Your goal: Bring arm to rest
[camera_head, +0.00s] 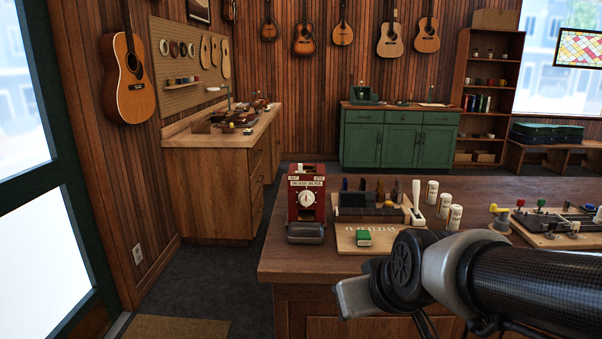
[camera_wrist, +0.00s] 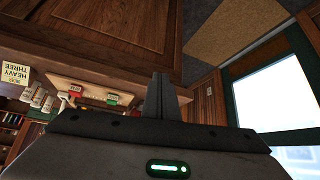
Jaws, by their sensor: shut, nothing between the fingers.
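My arm reaches in from the lower right in the head view, in front of the wooden counter (camera_head: 400,271). The end of the arm hides my gripper's fingers there. In the wrist view my gripper (camera_wrist: 159,80) shows its two fingers together, shut and empty. The fingers stand out against the counter's dark wooden front (camera_wrist: 120,25) and touch nothing that I can see.
On the counter are a red machine with a white dial (camera_head: 307,198), a board with a green block (camera_head: 363,238), white canisters (camera_head: 444,205) and a board with coloured knobs (camera_head: 541,208). Open floor (camera_head: 225,268) lies to the left, before a wooden workbench (camera_head: 212,185).

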